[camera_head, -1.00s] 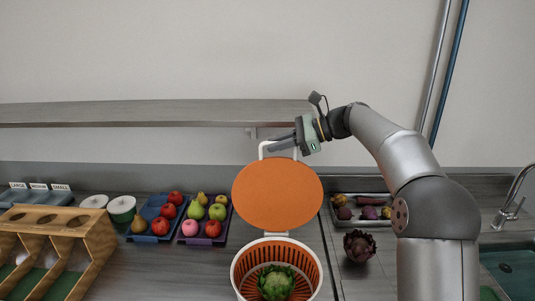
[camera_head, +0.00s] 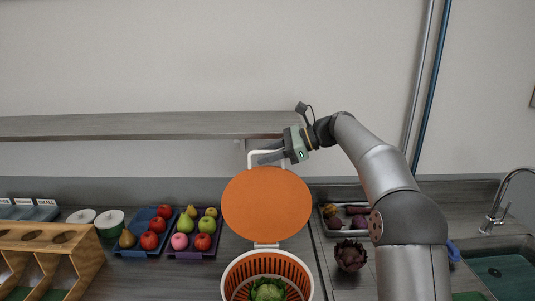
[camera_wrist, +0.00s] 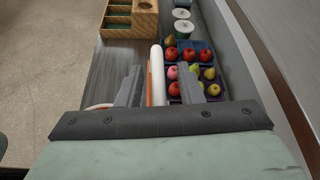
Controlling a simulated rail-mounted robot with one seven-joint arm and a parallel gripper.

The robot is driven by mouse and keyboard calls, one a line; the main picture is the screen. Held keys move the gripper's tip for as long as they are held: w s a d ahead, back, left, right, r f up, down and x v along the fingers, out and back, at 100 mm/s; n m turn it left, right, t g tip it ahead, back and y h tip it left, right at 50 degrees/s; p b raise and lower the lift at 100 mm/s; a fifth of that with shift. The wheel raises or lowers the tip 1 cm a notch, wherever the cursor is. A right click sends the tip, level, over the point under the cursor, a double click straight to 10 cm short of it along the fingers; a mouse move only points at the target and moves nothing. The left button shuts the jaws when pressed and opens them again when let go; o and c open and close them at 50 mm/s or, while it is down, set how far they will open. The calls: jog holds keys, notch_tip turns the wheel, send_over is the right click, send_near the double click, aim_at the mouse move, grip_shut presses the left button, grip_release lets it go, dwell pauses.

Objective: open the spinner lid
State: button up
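The spinner lid (camera_head: 266,203) is a round orange disc, swung up and standing steeply above the back of the spinner basket (camera_head: 298,268). The basket is orange with a white rim, and its top is open. A green leafy vegetable (camera_head: 268,289) lies inside. The lid's white handle (camera_head: 250,155) is at its upper edge. My gripper (camera_head: 262,157) is at this handle. In the wrist view the white handle (camera_wrist: 157,75) passes between my two fingers, with gaps on both sides, so the gripper is open around it. The lid is seen almost edge-on there.
Trays of fruit (camera_head: 195,252) stand left of the basket, with white-lidded tubs (camera_head: 110,222) and a wooden rack (camera_head: 85,262) further left. An artichoke (camera_head: 351,256) and a vegetable tray (camera_head: 345,231) are at right, beside the sink (camera_head: 500,270). A shelf (camera_head: 130,124) runs behind.

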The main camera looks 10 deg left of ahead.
jog(key=s+v, duration=0.1)
jog(key=v, duration=1.6)
jog(key=shift+w+d, duration=0.25)
jog(key=shift+w, duration=0.1)
jog(key=shift+r, duration=0.1)
jog(key=s+a+f+n+t+h+b, duration=0.25)
jog(key=s+a+f+h, duration=0.2)
jog(key=s+f, duration=0.35)
jog(key=s+d+f+n+h, duration=0.3)
jog(key=s+f, duration=0.5)
jog(key=s, duration=0.3)
jog(key=s+d+f+n+h+b, duration=0.1)
jog(key=s+d+f+n+h, duration=0.2)
jog(key=s+d+f+n, duration=0.2)
jog(key=s+d+f+n+h+b, duration=0.1)
jog(key=s+d+f+n+h, duration=0.2)
jog(key=s+f, duration=0.8)
jog(key=s+d+n, duration=0.1)
jog(key=s+n, duration=0.1)
jog(key=s, duration=0.4)
jog(key=shift+s+g, duration=0.15)
jog(key=shift+g, duration=0.2)
